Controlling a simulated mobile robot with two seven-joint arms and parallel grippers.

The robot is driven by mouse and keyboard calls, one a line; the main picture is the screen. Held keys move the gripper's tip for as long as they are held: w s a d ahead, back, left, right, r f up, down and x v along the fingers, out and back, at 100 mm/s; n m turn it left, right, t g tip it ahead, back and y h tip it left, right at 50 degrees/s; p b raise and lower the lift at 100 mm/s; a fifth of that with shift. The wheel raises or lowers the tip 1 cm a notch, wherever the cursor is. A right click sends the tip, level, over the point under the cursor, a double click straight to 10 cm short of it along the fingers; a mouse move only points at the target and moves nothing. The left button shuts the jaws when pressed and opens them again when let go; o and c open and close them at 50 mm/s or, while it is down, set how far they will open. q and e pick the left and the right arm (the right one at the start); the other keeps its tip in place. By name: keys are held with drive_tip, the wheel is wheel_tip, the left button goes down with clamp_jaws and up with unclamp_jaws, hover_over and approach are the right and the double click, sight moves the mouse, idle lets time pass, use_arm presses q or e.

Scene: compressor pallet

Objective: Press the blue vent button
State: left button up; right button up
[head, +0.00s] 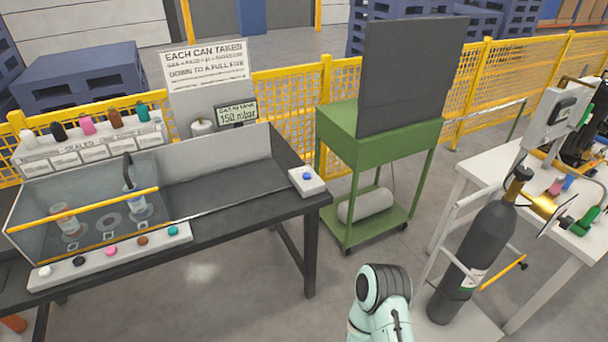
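The blue vent button (307,176) sits on top of a small white box (308,184). The box stands at the right end of the dark workbench (228,183), close to its corner. Nothing touches the button, and its top is in plain sight. Neither of my grippers shows in the head view. Only a pale green and black link of one of my arms shows at the bottom, right of centre, well below the button in the picture.
A glass-walled chamber (30,234) with a yellow bar stands on the bench's left. A gauge display (236,113) reads 150 mbar. Right of the bench stand a green cart (336,119) with a dark panel, a dark gas cylinder (478,252) and a white table (500,165). Floor before the bench is clear.

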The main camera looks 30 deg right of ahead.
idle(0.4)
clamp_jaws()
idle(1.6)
